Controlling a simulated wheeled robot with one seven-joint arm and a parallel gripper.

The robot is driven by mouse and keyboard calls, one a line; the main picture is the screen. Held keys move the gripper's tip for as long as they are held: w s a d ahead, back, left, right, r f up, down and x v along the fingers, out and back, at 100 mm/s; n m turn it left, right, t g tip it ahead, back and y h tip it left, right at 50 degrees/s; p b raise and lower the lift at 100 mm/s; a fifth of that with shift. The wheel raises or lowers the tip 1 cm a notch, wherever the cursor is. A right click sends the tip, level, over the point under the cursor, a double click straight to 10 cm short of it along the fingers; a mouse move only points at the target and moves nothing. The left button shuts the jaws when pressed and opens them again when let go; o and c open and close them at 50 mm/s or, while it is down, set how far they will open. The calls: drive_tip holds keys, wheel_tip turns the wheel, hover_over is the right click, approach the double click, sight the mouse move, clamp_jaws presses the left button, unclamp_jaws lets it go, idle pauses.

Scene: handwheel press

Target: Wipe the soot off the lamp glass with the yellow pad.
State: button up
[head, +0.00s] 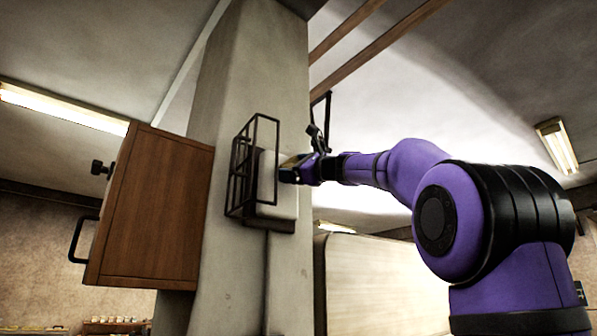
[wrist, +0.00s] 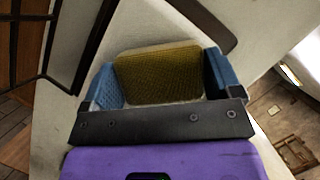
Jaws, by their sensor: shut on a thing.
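The lamp glass (head: 267,180) is a pale, upright block on the concrete pillar, beside a dark wire guard (head: 240,170) that stands at its left. My gripper (head: 290,171) is at the right side of the glass in the head view. In the wrist view my gripper (wrist: 162,82) has its blue fingers on both sides of the yellow pad (wrist: 158,72), shut on it. The pad's face looks yellow-brown and textured. A pale surface lies behind the pad. I cannot tell whether the pad touches the glass, and no soot is clearly visible.
A wooden cabinet (head: 160,210) with a black handle (head: 78,240) and a knob is fixed on the pillar's left side. The concrete pillar (head: 245,75) rises to the ceiling. A dark ledge (head: 268,224) sits under the lamp. Room is open right of the pillar.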

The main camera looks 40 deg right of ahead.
drive_tip(key=shift+a+f, duration=0.1)
drive_tip(key=shift+a, duration=0.5)
drive_tip(key=shift+a, duration=0.15)
drive_tip(key=shift+s+a, duration=0.1)
drive_tip(key=shift+s, duration=0.2)
drive_tip(key=shift+s+d, duration=0.45)
drive_tip(key=shift+s, duration=0.35)
drive_tip(key=shift+s+a, duration=0.1)
drive_tip(key=shift+s, duration=1.7)
drive_tip(key=shift+s, duration=0.1)
drive_tip(key=s, duration=0.2)
drive_tip(key=shift+s, duration=0.35)
